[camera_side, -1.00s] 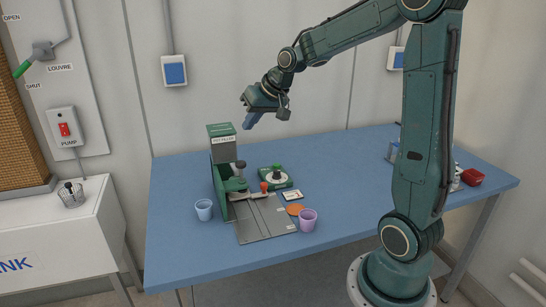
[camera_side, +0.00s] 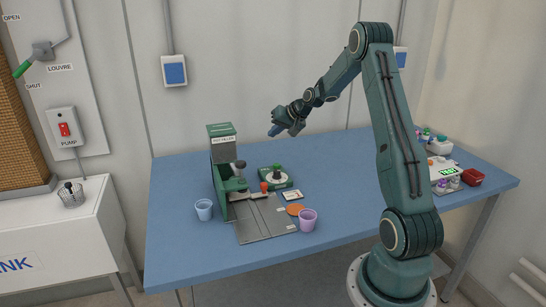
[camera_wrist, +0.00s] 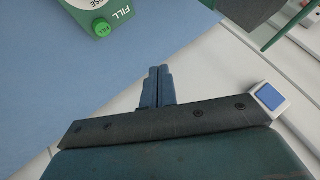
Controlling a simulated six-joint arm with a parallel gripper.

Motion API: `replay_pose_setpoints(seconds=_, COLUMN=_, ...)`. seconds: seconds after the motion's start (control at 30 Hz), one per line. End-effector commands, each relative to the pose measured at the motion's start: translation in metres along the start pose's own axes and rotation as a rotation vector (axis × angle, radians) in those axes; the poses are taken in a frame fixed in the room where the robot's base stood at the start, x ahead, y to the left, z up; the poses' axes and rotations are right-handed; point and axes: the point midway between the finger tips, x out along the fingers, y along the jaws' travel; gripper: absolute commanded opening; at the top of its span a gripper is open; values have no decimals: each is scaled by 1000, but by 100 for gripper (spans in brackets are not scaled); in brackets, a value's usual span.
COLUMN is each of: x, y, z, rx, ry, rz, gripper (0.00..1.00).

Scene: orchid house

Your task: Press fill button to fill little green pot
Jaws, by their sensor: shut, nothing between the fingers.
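The green button box (camera_side: 276,178) sits on the blue table right of the pot filler, with a pale dial and a green button on top. In the wrist view, the green fill button (camera_wrist: 103,27) shows at the top left beside the word FILL. The green pot filler (camera_side: 222,150) stands at the table's left part. My gripper (camera_side: 273,131) is in the air above and behind the box, clear of it. In the wrist view, its blue fingers (camera_wrist: 159,71) are together and empty. I cannot make out a little green pot.
A red-knobbed lever (camera_side: 264,187) juts out near the box. Several items crowd the table's right end.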

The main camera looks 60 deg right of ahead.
Motion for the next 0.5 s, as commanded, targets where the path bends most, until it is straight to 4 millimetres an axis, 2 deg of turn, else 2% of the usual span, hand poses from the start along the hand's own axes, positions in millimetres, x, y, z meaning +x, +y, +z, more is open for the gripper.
replay_pose_setpoints(seconds=0.03, x=4, y=10, z=-2, rx=16, ry=6, rz=0, gripper=0)
replay_pose_setpoints(seconds=0.2, x=10, y=26, z=-7, rx=44, ry=23, rz=-5, gripper=0)
replay_pose_setpoints(seconds=0.5, x=12, y=30, z=-7, rx=52, ry=27, rz=-7, gripper=0)
